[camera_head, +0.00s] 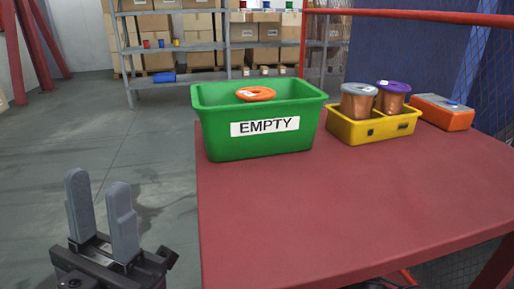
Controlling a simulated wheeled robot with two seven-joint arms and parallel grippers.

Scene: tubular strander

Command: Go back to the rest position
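My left gripper (102,217) is at the lower left, pointing up, with its two grey fingers apart and nothing between them. It is beside the red table (300,210), over the grey floor, and touches nothing that I can see. My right gripper is not in view. A green bin (218,143) labelled EMPTY stands on the table's far left part. An orange round spool top (256,94) shows inside it; the rest of that spool is hidden by the bin wall.
A yellow bin (375,129) holds two copper-coloured spools, one grey-topped (357,103) and one purple-topped (392,97). An orange box (443,113) with a grey top stands to its right. The table's near part is clear. Shelves (180,47) with cartons and a mesh fence (488,85) stand behind.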

